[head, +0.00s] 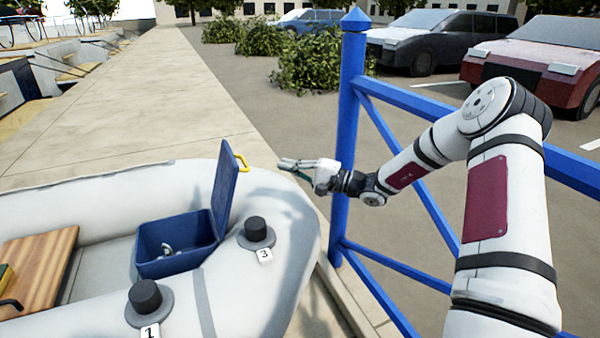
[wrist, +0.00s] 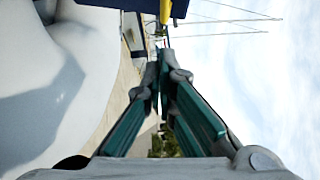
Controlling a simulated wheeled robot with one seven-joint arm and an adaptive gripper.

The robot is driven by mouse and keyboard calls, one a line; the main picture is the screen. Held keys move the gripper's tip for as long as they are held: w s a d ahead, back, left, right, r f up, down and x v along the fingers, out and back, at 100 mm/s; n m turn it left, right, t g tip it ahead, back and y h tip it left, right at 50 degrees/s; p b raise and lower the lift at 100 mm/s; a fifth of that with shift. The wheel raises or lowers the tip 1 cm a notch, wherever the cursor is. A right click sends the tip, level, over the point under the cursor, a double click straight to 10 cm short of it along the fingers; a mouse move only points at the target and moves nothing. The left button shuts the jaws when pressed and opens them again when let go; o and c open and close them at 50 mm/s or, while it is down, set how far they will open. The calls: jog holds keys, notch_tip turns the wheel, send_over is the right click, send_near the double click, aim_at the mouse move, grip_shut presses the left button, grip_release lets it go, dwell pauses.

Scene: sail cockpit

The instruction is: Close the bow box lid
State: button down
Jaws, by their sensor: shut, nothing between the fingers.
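The blue bow box (head: 178,240) sits in the bow of the grey inflatable boat, with a small metal-looking item inside. Its blue lid (head: 225,188) stands open, roughly upright, on the box's right side. A yellow handle (head: 241,162) sticks out near the lid's top. My gripper (head: 282,164) is shut and empty, to the right of the lid and apart from it, at about the handle's height. In the wrist view the fingertips (wrist: 164,62) are together, and the handle (wrist: 165,10) and a dark blue edge of the lid (wrist: 178,8) show beyond them.
The boat's grey tube (head: 285,225) lies below and left of my gripper. Black knobs marked 3 (head: 256,229) and 1 (head: 145,297) stand on the tube. A blue railing (head: 349,110) runs close beside my arm. A wooden seat (head: 38,265) is at the left.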

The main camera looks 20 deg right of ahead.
jog(key=w+a+b, duration=0.1)
jog(key=w+a, duration=0.1)
jog(key=a, duration=0.5)
jog(key=shift+w+r, duration=0.25)
jog(key=shift+r, duration=0.15)
